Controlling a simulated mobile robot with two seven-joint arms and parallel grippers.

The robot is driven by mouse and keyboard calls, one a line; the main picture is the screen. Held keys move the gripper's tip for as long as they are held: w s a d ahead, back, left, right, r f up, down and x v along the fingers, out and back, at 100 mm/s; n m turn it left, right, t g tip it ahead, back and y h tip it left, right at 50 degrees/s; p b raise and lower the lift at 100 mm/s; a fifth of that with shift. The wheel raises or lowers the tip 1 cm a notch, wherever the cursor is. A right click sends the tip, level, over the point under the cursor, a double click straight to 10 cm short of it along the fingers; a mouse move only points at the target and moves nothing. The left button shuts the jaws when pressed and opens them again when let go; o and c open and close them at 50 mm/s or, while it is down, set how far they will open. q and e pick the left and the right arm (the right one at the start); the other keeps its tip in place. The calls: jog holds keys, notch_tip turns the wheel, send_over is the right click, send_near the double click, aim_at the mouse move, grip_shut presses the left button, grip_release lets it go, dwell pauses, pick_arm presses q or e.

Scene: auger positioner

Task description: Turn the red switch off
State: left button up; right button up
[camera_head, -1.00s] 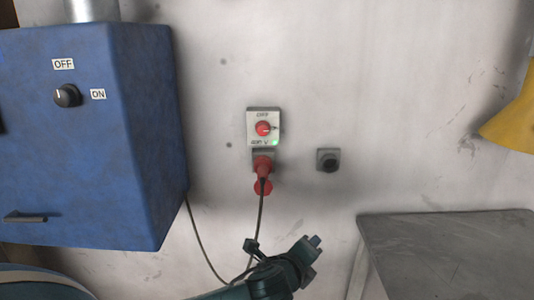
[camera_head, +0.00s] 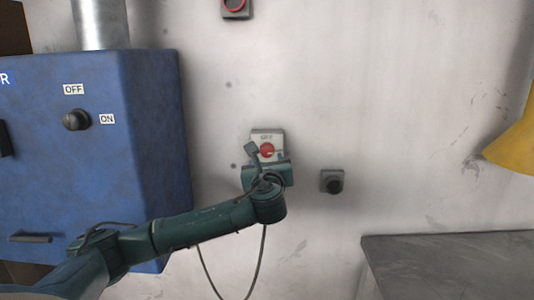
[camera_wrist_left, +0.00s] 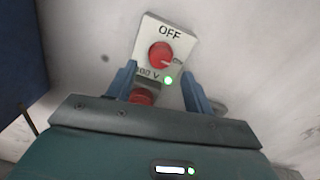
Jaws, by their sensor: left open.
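The red switch (camera_head: 267,151) is a round red knob on a pale wall plate marked OFF at its top. In the left wrist view the knob (camera_wrist_left: 161,55) shows clearly, its pale mark pointing right and slightly down, away from the OFF label. A green light (camera_wrist_left: 168,80) glows at the plate's lower edge. My left gripper (camera_wrist_left: 157,82) is open, its blue fingers either side of the plate's lower part and below the knob. In the head view my left gripper (camera_head: 266,160) hides the plate's lower part. A red plug (camera_wrist_left: 143,97) shows between the fingers. My right gripper is not in view.
A blue cabinet (camera_head: 150,150) with a black OFF/ON knob (camera_head: 77,120) stands at the left. A grey socket (camera_head: 332,181) is on the wall to the right. A grey table (camera_head: 450,262) and a yellow object (camera_head: 515,140) are further right. A cable (camera_head: 258,262) hangs below.

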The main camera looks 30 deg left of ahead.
aim_at(267, 153)
pick_arm(q)
jog(key=x, duration=0.3)
jog(key=shift+w+a, duration=0.2)
jog(key=shift+w, duration=0.1)
jog(key=shift+w+a, duration=0.15)
jog(key=shift+w, duration=0.15)
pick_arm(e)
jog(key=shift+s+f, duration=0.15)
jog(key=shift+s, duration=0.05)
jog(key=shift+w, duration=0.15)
pick_arm(q)
jog(key=shift+c, duration=1.4)
jog(key=c, duration=0.7)
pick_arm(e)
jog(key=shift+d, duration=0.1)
